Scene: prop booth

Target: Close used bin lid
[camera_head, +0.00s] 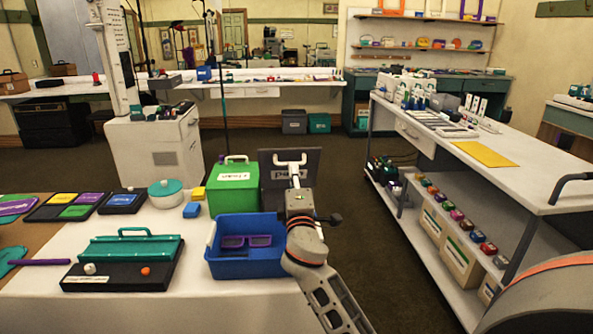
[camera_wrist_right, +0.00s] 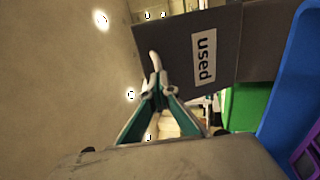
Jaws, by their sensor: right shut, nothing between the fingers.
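The used bin's lid (camera_head: 309,163) is a dark grey panel standing up behind the blue tray, right of the green bin. Its white "used" label reads upside down in the head view. In the right wrist view the lid (camera_wrist_right: 185,50) fills the upper middle, its label turned sideways. My right gripper (camera_head: 291,160) is shut and empty, in front of the lid and overlapping it in the head view. Its teal and white fingers also show in the right wrist view (camera_wrist_right: 156,65). I cannot tell whether they touch the lid. The bin body is mostly hidden. My left gripper is out of view.
The green bin (camera_head: 226,195) stands close on the left. A teal-lidded pot (camera_head: 166,193) and a black case (camera_head: 120,275) occupy the table's left. Open floor lies right.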

